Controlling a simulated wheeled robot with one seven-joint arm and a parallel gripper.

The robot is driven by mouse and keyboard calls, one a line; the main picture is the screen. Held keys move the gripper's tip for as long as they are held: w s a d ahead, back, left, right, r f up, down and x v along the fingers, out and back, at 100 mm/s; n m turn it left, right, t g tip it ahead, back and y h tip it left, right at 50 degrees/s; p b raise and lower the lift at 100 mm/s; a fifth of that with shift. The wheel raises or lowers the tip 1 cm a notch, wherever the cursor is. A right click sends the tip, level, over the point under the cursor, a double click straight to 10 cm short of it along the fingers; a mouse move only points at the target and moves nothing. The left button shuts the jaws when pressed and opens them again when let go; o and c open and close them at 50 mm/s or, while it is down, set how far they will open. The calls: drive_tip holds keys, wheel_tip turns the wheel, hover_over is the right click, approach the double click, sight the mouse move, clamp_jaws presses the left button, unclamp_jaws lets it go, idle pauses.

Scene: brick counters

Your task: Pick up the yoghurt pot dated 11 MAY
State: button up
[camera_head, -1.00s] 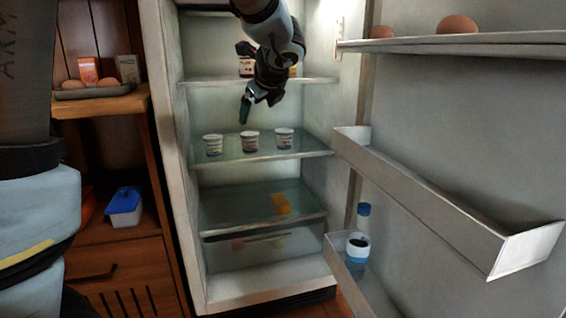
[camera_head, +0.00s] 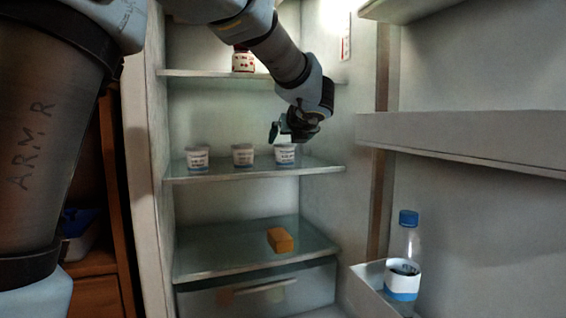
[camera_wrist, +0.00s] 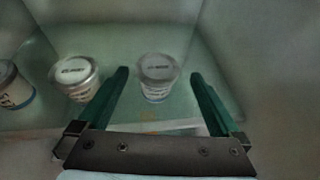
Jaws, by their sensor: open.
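Three white yoghurt pots stand in a row on a glass fridge shelf: a left pot (camera_head: 197,158), a middle pot (camera_head: 243,155) and a right pot (camera_head: 285,156). The lids carry dark print too small to read surely, so I cannot tell which is dated 11 MAY. My gripper (camera_head: 280,132) is open and empty, just above the right pot. In the wrist view, the right pot (camera_wrist: 157,74) appears between the green fingers, and the middle pot (camera_wrist: 76,76) is just outside the left finger. The left pot (camera_wrist: 14,84) is cut by the picture edge.
A jar (camera_head: 243,60) stands on the shelf above. An orange block (camera_head: 280,240) lies on the lower shelf (camera_head: 200,262). The open door's racks (camera_head: 460,135) are at the right, with a blue-capped bottle (camera_head: 404,270). The fridge wall is close right of the right pot.

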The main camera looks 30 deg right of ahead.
sight(283, 148)
drive_tip(key=x, duration=0.3)
drive_tip(key=shift+s+f+b, duration=0.1)
drive_tip(key=shift+b, duration=0.2)
drive_tip(key=b+x, duration=0.1)
drive_tip(key=x, duration=0.1)
drive_tip(key=b+x, duration=0.1)
drive_tip(key=x, duration=0.1)
drive_tip(key=shift+a+f, duration=0.2)
drive_tip(key=shift+f, duration=0.05)
drive_tip(key=shift+w+d+b, duration=0.15)
drive_tip(key=shift+w+b, duration=0.15)
drive_tip(key=shift+w, duration=0.2)
drive_tip(key=c, duration=1.3)
